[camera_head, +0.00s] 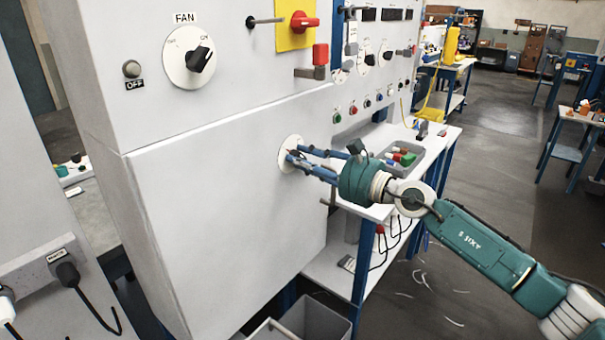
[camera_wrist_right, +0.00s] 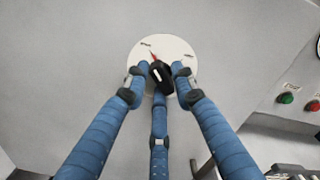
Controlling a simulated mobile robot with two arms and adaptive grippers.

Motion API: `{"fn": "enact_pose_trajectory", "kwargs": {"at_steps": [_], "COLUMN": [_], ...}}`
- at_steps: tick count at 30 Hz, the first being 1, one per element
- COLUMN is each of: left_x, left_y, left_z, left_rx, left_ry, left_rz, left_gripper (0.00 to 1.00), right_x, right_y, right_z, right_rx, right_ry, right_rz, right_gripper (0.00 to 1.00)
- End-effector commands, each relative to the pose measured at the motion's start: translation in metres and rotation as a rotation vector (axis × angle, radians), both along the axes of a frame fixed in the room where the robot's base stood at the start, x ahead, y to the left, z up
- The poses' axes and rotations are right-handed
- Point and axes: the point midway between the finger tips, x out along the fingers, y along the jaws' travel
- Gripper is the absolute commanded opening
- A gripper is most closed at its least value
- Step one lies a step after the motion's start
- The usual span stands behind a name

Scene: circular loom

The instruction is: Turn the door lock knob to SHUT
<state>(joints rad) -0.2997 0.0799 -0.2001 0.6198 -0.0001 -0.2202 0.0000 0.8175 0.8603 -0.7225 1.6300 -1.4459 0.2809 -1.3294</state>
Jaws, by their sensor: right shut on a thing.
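The door lock knob (camera_wrist_right: 161,76) is a black knob with a white pointer line on a round white dial plate, seen in the right wrist view. Its dial plate (camera_wrist_right: 178,50) carries small labels too blurred to read and a red mark near the top. In the head view the dial plate (camera_head: 291,143) sits low on the grey cabinet panel, and the fingers cover most of the knob. My right gripper (camera_head: 292,156) has its blue fingers closed around the knob; it also shows in the right wrist view (camera_wrist_right: 160,80). My left gripper is out of view.
Above are the FAN dial (camera_head: 190,57), a red rotary switch (camera_head: 303,22) on a yellow plate and a red-topped lever (camera_head: 320,57). A workbench with a grey tray (camera_head: 392,164) of coloured parts stands right of the cabinet, under my right arm. A grey bin (camera_head: 315,318) stands below.

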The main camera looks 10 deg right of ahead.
Motion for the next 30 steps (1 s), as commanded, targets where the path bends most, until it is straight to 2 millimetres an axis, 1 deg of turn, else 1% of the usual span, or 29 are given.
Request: {"fn": "enact_pose_trajectory", "kwargs": {"at_steps": [1, 2, 3, 11, 14, 18, 23, 24, 27, 30], "left_x": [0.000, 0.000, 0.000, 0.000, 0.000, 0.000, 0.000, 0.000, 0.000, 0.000], "left_y": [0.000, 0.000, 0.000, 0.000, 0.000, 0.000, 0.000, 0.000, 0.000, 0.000], "left_z": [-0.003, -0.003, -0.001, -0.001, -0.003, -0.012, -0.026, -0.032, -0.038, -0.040], "left_rx": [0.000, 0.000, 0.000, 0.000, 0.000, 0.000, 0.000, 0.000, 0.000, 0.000], "left_ry": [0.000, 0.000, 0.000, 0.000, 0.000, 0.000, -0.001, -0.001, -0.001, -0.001], "left_rz": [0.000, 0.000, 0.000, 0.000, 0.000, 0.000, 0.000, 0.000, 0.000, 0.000], "left_gripper": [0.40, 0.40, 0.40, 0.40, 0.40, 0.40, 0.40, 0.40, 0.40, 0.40], "right_x": [0.002, 0.002, 0.002, 0.001, -0.002, -0.018, -0.037, -0.042, -0.050, -0.055], "right_y": [-0.004, -0.004, -0.004, -0.003, -0.006, -0.017, -0.032, -0.035, -0.041, -0.044], "right_z": [0.004, 0.005, 0.006, 0.006, 0.004, 0.001, -0.001, -0.002, -0.001, 0.002], "right_rx": [-0.012, -0.017, -0.016, -0.012, -0.013, -0.014, -0.016, -0.014, -0.013, -0.013], "right_ry": [-0.021, -0.025, -0.024, -0.019, -0.018, -0.017, -0.016, -0.014, -0.014, -0.014], "right_rz": [-0.009, -0.009, -0.009, -0.006, -0.006, -0.005, -0.004, -0.004, -0.003, -0.002], "right_gripper": [0.00, 0.00, 0.31, 0.31, 0.31, 0.31, 0.31, 0.31, 0.31, 0.31]}}
